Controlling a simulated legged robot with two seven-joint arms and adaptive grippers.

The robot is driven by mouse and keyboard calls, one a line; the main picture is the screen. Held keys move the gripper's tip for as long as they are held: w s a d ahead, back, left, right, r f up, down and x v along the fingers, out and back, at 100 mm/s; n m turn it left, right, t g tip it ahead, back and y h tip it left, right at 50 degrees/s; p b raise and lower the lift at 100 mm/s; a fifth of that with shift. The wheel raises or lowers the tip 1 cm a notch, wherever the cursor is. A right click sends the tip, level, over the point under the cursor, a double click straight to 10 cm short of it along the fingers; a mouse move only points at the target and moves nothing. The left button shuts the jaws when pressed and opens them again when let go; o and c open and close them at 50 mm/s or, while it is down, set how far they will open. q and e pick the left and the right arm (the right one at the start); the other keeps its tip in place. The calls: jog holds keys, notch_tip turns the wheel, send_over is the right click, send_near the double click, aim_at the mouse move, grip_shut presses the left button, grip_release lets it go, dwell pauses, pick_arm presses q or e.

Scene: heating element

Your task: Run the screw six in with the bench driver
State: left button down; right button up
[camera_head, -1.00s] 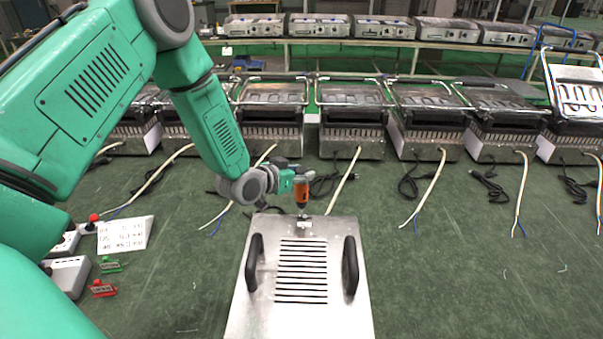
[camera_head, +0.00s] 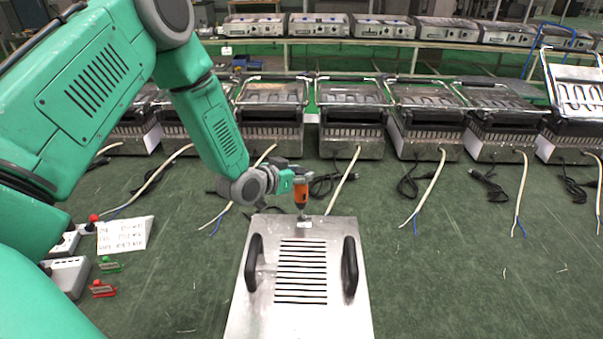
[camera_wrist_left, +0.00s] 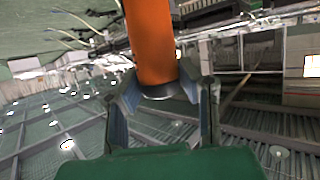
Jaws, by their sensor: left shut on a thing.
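My left gripper (camera_head: 287,184) is shut on the orange bench driver (camera_head: 302,190) and holds it upright at the far edge of the metal plate (camera_head: 262,312). The driver's tip points down at the plate's far edge, near a small bright piece there; I cannot tell whether it touches a screw. In the left wrist view the orange driver body (camera_wrist_left: 152,45) stands between the gripper's fingers (camera_wrist_left: 160,105). Screw six is too small to make out. My right gripper is not in view.
The plate has two black handles (camera_head: 254,262) and a row of slots. A white label card (camera_head: 124,235), a green clip (camera_head: 110,265) and a red clip (camera_head: 102,289) lie at left. Contact grills (camera_head: 351,115) with loose cables line the back. The green bench right of the plate is clear.

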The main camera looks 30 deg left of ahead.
pick_arm(q)
jog(key=shift+a+r+p, duration=0.1)
jog(key=shift+r+p, duration=0.7)
jog(key=shift+r, duration=0.15)
jog(key=shift+r+p, duration=0.95)
jog(key=shift+r, duration=0.5)
jog(key=shift+f, duration=0.2)
jog(key=shift+w+d+f+b, duration=0.1)
jog(key=shift+d+f+b, duration=0.15)
jog(key=shift+f+b, duration=0.45)
jog(key=shift+w+d+f+b, duration=0.1)
jog(key=shift+d+f+b, duration=0.15)
jog(key=shift+f+b, duration=0.45)
jog(key=shift+s+f+b, duration=0.15)
jog(key=shift+f+b, duration=0.35)
jog(key=shift+f, duration=0.25)
jog(key=shift+r, duration=0.15)
